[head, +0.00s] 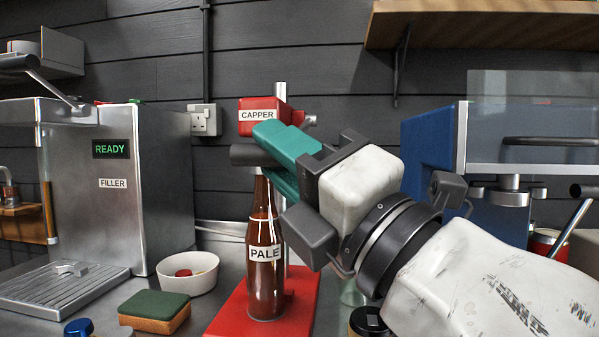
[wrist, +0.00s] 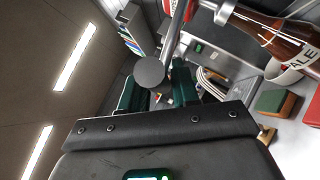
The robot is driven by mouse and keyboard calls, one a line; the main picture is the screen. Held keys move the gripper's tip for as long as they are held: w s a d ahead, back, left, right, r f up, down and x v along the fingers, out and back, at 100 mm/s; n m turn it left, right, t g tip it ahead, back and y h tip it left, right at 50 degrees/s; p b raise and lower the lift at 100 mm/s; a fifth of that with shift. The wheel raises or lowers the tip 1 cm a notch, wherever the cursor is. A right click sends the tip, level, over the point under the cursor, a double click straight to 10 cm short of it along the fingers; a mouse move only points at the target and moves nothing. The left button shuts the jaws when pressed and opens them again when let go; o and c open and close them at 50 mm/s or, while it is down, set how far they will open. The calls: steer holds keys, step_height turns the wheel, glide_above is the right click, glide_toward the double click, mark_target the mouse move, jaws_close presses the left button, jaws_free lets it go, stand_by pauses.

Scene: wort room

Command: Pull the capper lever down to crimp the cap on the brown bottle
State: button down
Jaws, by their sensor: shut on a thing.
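The red capper (head: 258,104) stands on a silver column, with its red base (head: 230,305) on the counter. The brown bottle (head: 264,270), labelled PALE, stands upright on that base; it also shows in the wrist view (wrist: 290,42). Its top and cap are hidden behind the lever and my fingers. The dark round grip of the capper lever (head: 243,155) sticks out left at bottle-top height; its round end (wrist: 150,72) shows between my green fingers in the wrist view. My gripper (head: 264,150) is shut on this grip.
The filler (head: 120,215) with a READY display stands left. A white bowl (head: 188,274), a green-topped sponge (head: 155,311) and a blue cap (head: 78,328) lie on the counter left of the base. A blue machine (head: 430,150) stands right, behind my arm. A wooden shelf (head: 480,25) hangs above.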

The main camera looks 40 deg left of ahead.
steer(key=shift+w+f+b, duration=0.2)
steer(key=shift+f+b, duration=0.25)
steer(key=shift+f, duration=0.05)
steer(key=shift+w+f+b, duration=0.2)
steer(key=shift+f+b, duration=0.25)
steer(key=shift+f, duration=0.05)
steer(key=shift+w+f, duration=0.1)
steer(key=c, duration=1)
jaws_free()
steer(key=v, duration=1)
steer(key=shift+d+f+b, duration=0.25)
steer(key=shift+d+b, duration=0.05)
steer(key=shift+o, duration=0.2)
